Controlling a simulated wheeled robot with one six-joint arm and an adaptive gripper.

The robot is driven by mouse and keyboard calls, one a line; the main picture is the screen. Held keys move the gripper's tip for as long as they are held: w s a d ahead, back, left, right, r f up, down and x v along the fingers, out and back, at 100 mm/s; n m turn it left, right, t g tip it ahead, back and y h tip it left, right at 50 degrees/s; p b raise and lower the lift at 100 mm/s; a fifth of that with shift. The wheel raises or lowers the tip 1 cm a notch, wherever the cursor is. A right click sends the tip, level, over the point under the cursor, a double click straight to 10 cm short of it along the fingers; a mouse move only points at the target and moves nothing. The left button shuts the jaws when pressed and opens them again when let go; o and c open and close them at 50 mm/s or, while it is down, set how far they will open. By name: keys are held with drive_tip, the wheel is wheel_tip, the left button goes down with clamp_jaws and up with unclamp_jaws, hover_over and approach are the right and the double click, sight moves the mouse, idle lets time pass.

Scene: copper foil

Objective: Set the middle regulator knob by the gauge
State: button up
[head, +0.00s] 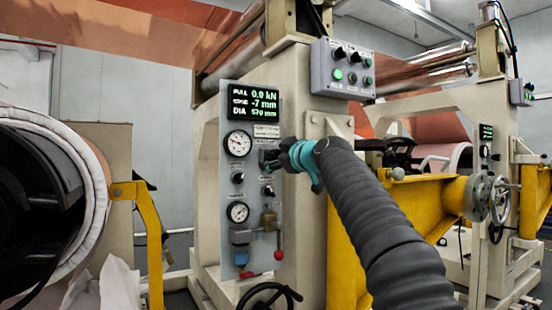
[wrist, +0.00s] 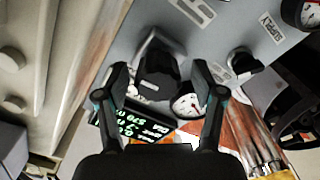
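The grey control panel (head: 228,105) carries an upper gauge (head: 238,143), a lower gauge (head: 237,212) and several black knobs. One is a left knob (head: 237,178), another a lower right knob (head: 268,190). My gripper (head: 268,158) is at the panel, right of the upper gauge. In the wrist view my gripper (wrist: 160,72) is open, its two fingers on either side of a black knob (wrist: 158,68), with visible gaps. The upper gauge (wrist: 187,105) shows behind the right finger. I cannot tell which knob is the middle regulator, nor read the dials exactly.
A display (head: 253,103) reads 0.0 kN, -7 mm and 570 mm. A button box (head: 343,68) hangs above right. A red-tipped lever (head: 279,250) is below my gripper. A large roll (head: 50,190) stands left, a yellow beam (head: 420,200) right.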

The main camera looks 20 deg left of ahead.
drive_tip(key=shift+d, duration=0.15)
drive_tip(key=v, duration=1.1)
drive_tip(key=shift+s+d, duration=0.3)
idle(0.4)
